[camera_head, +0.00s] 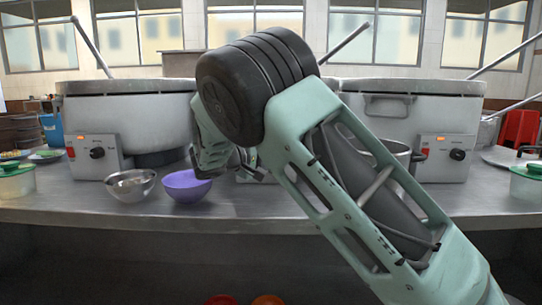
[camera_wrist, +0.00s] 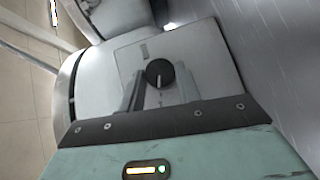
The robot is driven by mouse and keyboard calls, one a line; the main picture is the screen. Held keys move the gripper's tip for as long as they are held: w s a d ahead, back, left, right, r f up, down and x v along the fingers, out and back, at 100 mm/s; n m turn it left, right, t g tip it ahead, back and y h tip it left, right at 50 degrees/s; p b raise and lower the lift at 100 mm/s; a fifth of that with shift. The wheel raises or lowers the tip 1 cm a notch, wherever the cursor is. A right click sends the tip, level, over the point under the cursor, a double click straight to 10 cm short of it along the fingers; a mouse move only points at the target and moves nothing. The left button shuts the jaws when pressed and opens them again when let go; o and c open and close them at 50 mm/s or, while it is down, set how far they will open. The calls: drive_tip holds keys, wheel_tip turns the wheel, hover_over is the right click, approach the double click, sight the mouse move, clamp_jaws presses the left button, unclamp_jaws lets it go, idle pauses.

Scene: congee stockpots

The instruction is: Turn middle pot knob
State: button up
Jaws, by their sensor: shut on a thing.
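The black round knob (camera_wrist: 159,70) sits on the pale control box (camera_wrist: 195,50) in the wrist view, with a light pointer mark on its face. My gripper (camera_wrist: 160,78) has one finger on each side of the knob and is shut on it. The grey pot wall (camera_wrist: 95,90) curves beside the box. In the head view my arm hides the knob and most of the middle pot. My fingertips are hard to make out there.
A left pot (camera_head: 130,112) and a right pot (camera_head: 405,118) each have a control box with a black knob. A metal bowl (camera_head: 130,184) and a purple bowl (camera_head: 187,186) stand on the steel counter (camera_head: 150,213), left of my gripper. Ladle handles stick up from the pots.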

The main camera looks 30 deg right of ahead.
drive_tip(key=o, duration=1)
drive_tip(key=shift+c, duration=0.2)
drive_tip(key=shift+a, duration=0.1)
drive_tip(key=p+v, duration=0.2)
drive_tip(key=v, duration=1.5)
drive_tip(key=shift+p, duration=0.35)
drive_tip(key=shift+a, duration=0.15)
